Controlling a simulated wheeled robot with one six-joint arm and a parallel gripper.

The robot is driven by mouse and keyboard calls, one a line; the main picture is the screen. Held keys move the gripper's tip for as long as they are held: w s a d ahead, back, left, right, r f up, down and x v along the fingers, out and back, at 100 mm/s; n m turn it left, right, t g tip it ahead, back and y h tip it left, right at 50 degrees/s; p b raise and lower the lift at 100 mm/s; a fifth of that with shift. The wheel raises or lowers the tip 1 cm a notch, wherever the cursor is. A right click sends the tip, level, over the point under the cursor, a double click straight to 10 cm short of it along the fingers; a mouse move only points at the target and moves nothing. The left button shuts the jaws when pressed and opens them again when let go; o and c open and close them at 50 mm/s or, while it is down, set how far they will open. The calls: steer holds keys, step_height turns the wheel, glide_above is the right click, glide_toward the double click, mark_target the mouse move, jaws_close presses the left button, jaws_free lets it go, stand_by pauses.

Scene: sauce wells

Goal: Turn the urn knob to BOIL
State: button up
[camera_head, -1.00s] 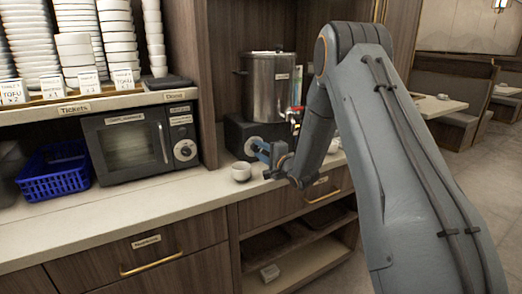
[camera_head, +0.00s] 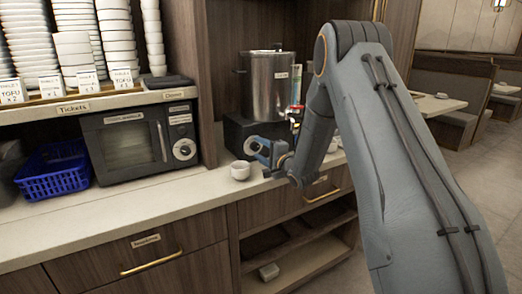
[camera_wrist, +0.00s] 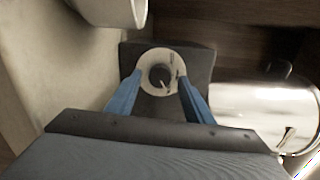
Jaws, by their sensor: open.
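The urn (camera_head: 272,82) is a steel pot standing on a dark base block (camera_head: 236,133) on the counter. It also shows at the right of the wrist view (camera_wrist: 262,112). The urn knob (camera_wrist: 160,77) is a dark round knob with a light pointer on a pale dial (camera_wrist: 148,60), on the front of the block. The dial's words are too small to read. My gripper (camera_wrist: 160,88) is open, with a blue finger on each side of the dial.
A white cup (camera_head: 240,170) stands on the counter (camera_head: 190,188) just left of my gripper. A microwave-like oven (camera_head: 125,143) and a blue basket (camera_head: 55,172) are further left. The urn's tap (camera_head: 294,112) is close to my arm.

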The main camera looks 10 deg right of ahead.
steer(key=b+v, duration=0.1)
steer(key=v, duration=0.6)
steer(key=shift+s+d, duration=0.1)
steer(key=shift+s, duration=0.2)
steer(key=shift+r, duration=0.1)
steer(key=shift+s+n+h, duration=0.15)
steer(key=shift+n+h, duration=0.15)
steer(key=shift+h, duration=0.1)
steer(key=s+a+f+n+g+h, duration=0.1)
steer(key=s+n+g, duration=0.6)
steer(key=s, duration=1.3)
steer(key=s+a+f+n+g+h, duration=0.1)
steer(key=s+f+n+g+h, duration=0.3)
steer(key=s, duration=1.7)
steer(key=n+g, duration=0.3)
steer(key=g, duration=0.2)
steer(key=shift+a+f, duration=0.4)
